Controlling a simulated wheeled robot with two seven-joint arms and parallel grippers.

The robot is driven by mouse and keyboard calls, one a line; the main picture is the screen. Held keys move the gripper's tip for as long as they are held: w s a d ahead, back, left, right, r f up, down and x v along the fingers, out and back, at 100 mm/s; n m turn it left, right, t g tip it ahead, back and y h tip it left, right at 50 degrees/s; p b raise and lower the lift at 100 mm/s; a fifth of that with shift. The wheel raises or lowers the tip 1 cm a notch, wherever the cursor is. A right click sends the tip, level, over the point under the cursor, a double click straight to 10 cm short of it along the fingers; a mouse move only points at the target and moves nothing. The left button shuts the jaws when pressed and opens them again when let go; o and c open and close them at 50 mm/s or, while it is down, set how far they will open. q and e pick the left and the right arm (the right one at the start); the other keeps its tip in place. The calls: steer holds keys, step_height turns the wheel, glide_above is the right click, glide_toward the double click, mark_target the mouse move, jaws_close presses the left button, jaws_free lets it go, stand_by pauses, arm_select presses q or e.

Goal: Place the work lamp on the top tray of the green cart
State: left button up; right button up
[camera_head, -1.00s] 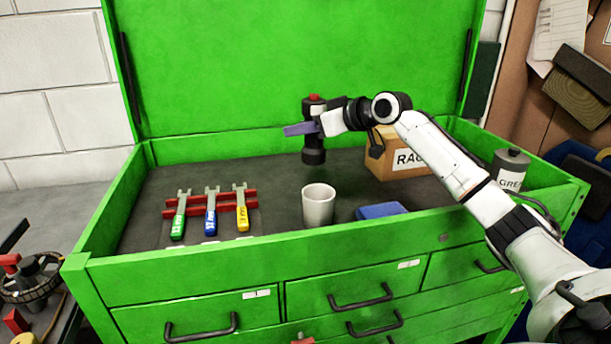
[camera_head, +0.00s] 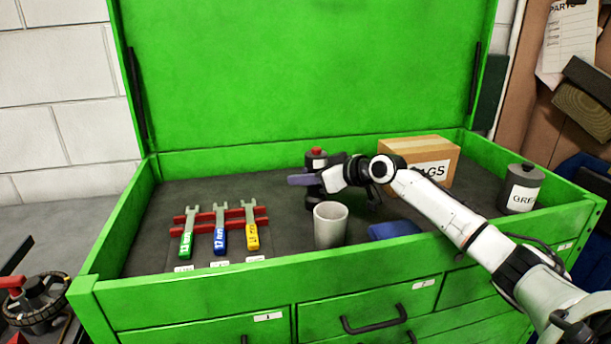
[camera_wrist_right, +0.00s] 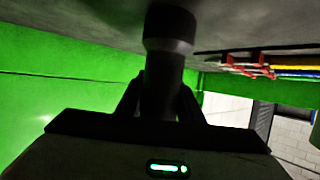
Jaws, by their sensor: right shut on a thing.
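The work lamp (camera_head: 316,160) is a dark cylinder with a red top and a pale band. It is upright over the top tray (camera_head: 165,210) of the green cart, behind the white cup. My right gripper (camera_head: 312,178) is shut around the lamp's body. In the right wrist view the dark lamp (camera_wrist_right: 168,55) is between the two fingers, its wide end at or very near the grey tray surface. I cannot tell whether it touches. The cup hides part of the lamp's lower end. My left gripper is not in view.
The white cup (camera_head: 330,225) stands just in front of the lamp. A blue cloth (camera_head: 394,229), a cardboard box (camera_head: 440,155) and a grease can (camera_head: 521,188) are to the right. Several wrenches (camera_head: 220,230) lie in a red rack at left. The green lid (camera_head: 300,70) stands open behind.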

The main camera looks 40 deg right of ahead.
steer(key=shift+r, duration=0.15)
steer(key=o, duration=1.3)
steer(key=shift+f, duration=0.2)
steer(key=shift+r, duration=0.3)
steer(key=shift+s+d+f, duration=0.1)
steer(key=shift+s, duration=0.2)
steer(key=shift+b+v, duration=0.85)
steer(key=shift+v, duration=4.9)
